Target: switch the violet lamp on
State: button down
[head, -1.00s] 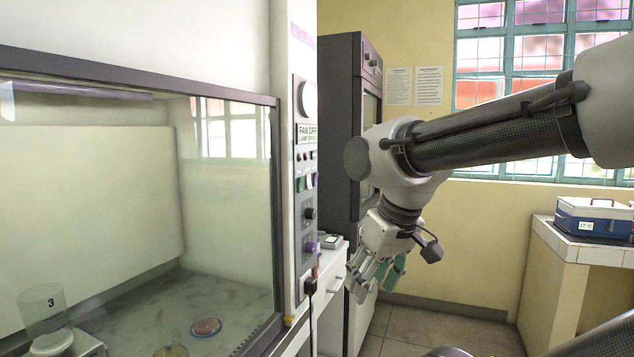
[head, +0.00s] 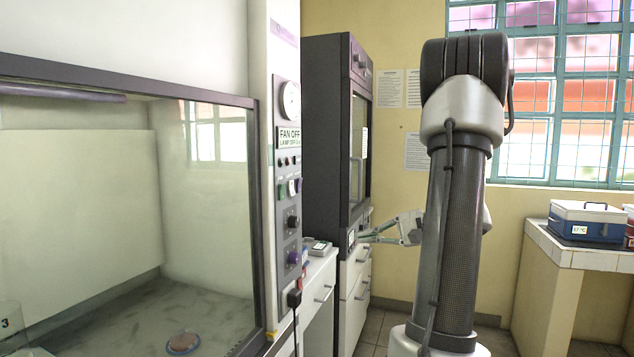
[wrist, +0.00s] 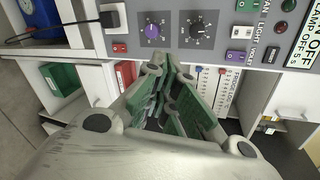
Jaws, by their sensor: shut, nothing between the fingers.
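The control panel (head: 288,170) is on the right post of the glass-fronted cabinet. Its display (head: 289,138) reads FAN OFF and LAMP OFF. A dark, violet-tinted tube (head: 62,91) hangs unlit under the cabinet's top. My gripper (wrist: 172,72) is shut and empty, apart from the panel; in the head view my gripper (head: 368,235) is right of it.
A black plug (head: 294,298) with a cord sits below the knobs. A small device (head: 318,247) lies on the white drawer unit. A dark tall cabinet (head: 325,130) stands behind. A blue box (head: 588,222) sits on the tiled counter at right. A dish (head: 183,343) lies inside the hood.

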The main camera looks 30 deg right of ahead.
jog(key=w+d+r+t, duration=0.2)
jog(key=w+r, duration=0.1)
jog(key=r, duration=0.2)
jog(key=n+t+y, duration=0.2)
jog(key=n+y, duration=0.1)
send_near(300, 176)
jog(key=x, duration=0.6)
jog(key=shift+f, duration=0.35)
jog(key=shift+w+a+r+g+h, duration=0.3)
jog(key=shift+w+r+g+h, duration=0.1)
jog(key=shift+r+g+h, duration=0.25)
